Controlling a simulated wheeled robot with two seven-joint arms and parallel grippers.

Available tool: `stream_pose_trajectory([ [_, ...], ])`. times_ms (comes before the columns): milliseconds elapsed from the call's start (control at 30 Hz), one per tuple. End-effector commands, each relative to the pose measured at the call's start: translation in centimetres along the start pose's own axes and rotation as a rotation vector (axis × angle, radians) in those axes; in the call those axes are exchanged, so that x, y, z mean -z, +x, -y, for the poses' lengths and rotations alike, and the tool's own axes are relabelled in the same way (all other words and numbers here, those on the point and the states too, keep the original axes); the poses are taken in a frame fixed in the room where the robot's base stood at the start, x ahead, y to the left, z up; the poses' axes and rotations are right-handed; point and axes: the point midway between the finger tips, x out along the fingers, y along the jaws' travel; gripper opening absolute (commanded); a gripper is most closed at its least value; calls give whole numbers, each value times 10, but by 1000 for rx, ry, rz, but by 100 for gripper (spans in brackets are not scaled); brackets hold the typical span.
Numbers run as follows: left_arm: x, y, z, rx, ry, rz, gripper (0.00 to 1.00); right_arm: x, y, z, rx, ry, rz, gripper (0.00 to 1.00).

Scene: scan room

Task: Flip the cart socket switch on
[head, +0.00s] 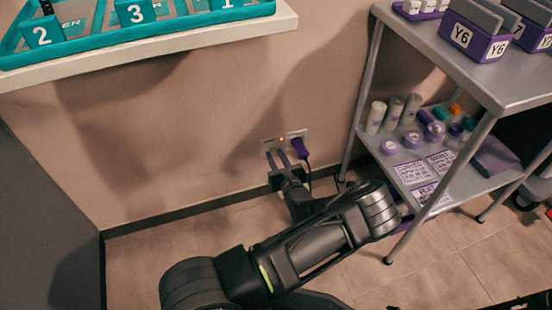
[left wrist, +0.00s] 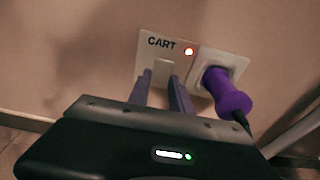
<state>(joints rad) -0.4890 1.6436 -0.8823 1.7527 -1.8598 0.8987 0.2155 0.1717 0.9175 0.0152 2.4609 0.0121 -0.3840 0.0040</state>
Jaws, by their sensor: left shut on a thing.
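The cart socket switch plate (head: 268,144) is low on the wall in the head view. In the left wrist view the switch plate (left wrist: 150,58) reads "CART", with a lit red light (left wrist: 188,51) at its upper right. The pale switch (left wrist: 164,69) sits below the label, partly hidden by my fingers. My left gripper (head: 276,155) is at the plate; in the left wrist view the left gripper (left wrist: 162,82) has one finger on each side of the switch, shut on it. A purple plug (left wrist: 228,92) sits in the socket beside it.
A grey metal cart (head: 450,50) with bottles and labelled boxes stands close on the right. A white shelf edge (head: 150,45) with a teal tray (head: 100,42) overhangs at upper left. The plug's dark cable hangs beside my gripper. The wall left of the socket is bare.

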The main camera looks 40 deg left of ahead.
Motion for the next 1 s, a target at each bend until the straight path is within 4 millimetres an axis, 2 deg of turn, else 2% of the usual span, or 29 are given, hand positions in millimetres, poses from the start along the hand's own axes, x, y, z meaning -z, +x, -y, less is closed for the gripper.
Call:
stream_pose_trajectory([
  [100, 0, 0, 0, 0, 0, -1, 0, 0, 0, 0, 0, 0, 0, 0],
  [133, 0, 0, 0, 0, 0, -1, 28, 0, 0, 0, 0, 0, 0, 0],
  [367, 0, 0, 0, 0, 0, -2, 47, 0, 0, 0, 0, 0, 0, 0],
  [733, -1, -5, 0, 1, 0, -3, 47, 0, -3, 1, -1, 0, 1, 0],
  [867, -3, -20, 1, 2, 0, -3, 47, -1, -10, 4, -2, 0, 2, 0],
  [1000, -4, -43, 1, 2, 0, -3, 47, -2, -19, 7, -4, -1, 3, 0],
])
